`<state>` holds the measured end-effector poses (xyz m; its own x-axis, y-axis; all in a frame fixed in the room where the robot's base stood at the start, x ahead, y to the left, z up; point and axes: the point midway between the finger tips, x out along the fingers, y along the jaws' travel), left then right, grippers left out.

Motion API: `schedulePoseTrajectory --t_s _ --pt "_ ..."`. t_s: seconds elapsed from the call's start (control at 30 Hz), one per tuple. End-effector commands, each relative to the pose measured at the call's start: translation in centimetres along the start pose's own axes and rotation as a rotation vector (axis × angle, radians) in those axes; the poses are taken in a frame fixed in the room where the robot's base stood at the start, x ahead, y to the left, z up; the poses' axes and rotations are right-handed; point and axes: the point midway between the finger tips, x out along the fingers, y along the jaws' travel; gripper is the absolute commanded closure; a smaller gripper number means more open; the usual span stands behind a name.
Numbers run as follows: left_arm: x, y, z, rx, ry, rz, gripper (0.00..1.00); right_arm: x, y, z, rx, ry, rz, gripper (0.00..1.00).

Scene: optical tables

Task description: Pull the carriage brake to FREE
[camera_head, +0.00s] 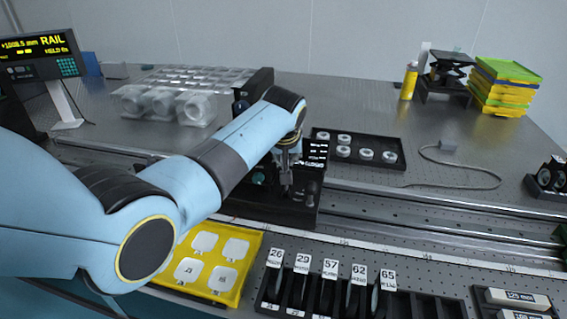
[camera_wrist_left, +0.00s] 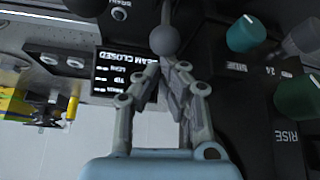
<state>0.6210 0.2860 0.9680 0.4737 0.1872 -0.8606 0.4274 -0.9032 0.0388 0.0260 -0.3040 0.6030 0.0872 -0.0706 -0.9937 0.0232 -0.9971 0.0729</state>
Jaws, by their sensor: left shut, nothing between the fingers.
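The black carriage (camera_head: 262,208) sits on the rail in the middle of the head view. My left gripper (camera_head: 287,183) points down over it, fingers shut and empty. In the left wrist view, which looks upside down, a grey ball-ended lever (camera_wrist_left: 165,40) stands just beyond my shut fingertips (camera_wrist_left: 168,68). Whether they touch the ball cannot be told. It may be the brake lever; no FREE mark is readable. Green knobs (camera_wrist_left: 246,33) sit beside it, with RISE lettering near one, and a small screen (camera_wrist_left: 125,72) reads BEAM CLOSED. My right gripper is not in view.
A yellow tray (camera_head: 256,243) and a black rack of numbered slots (camera_head: 425,305) lie in front of the rail. A black tray of white rings (camera_head: 400,143) is behind it. A cable (camera_head: 470,187) lies at right. The RAIL display (camera_head: 38,50) stands at far left.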

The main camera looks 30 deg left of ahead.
Motion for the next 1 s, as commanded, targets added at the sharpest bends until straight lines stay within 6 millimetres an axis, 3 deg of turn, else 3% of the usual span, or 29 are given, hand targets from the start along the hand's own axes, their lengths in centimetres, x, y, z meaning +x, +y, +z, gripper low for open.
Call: schedulePoseTrajectory --t_s 0.1,0.27,0.37,1.0 --pt "-0.6 -0.1 0.4 -0.006 0.104 0.019 1.00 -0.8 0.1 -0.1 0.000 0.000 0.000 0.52" --pt "-0.9 -0.2 1.2 -0.016 0.244 0.046 1.00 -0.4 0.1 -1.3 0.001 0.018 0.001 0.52" --pt "-1.0 -0.2 0.7 -0.016 0.239 0.044 1.00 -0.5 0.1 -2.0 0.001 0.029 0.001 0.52" --pt "-2.5 -0.1 -0.1 -0.016 0.235 0.043 1.00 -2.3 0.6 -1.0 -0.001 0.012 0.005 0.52"
